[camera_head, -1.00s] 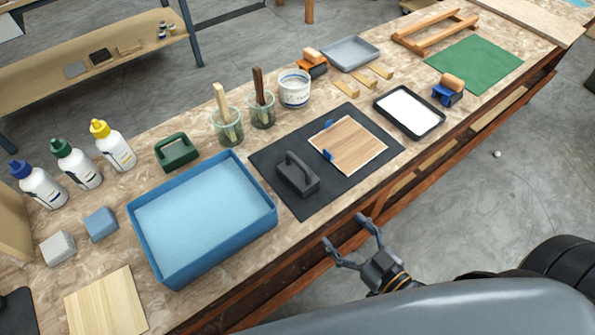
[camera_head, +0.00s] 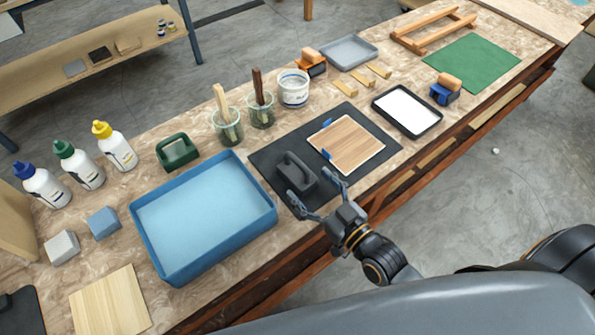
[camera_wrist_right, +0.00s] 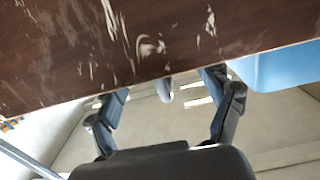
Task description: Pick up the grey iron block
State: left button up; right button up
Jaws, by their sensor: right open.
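The dark grey iron block (camera_head: 297,172) with a raised handle stands on the black mat (camera_head: 273,162), just left of a wooden board. My right gripper (camera_head: 312,188) is open, with its two fingers spread at the near side of the block; I cannot tell whether they touch it. The right wrist view shows both fingers of this gripper (camera_wrist_right: 165,90) apart, beside the table's brown edge. The block is not clearly identifiable there. My left gripper is not in view.
A blue tray (camera_head: 268,216) stands left of the mat. The wooden board (camera_head: 346,144) with blue clips lies on the mat, and a black tray (camera_head: 437,122) with a white inside is to the right. A green handled block (camera_head: 177,152) and brush jars (camera_head: 228,125) stand behind.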

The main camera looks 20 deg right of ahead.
aim_at(297, 170)
jog(key=x, duration=0.3)
jog(key=shift+w+a+f, duration=0.1)
jog(key=shift+w+a, duration=0.05)
jog(key=shift+w, duration=0.2)
grip_shut()
jog(key=shift+r, duration=0.2)
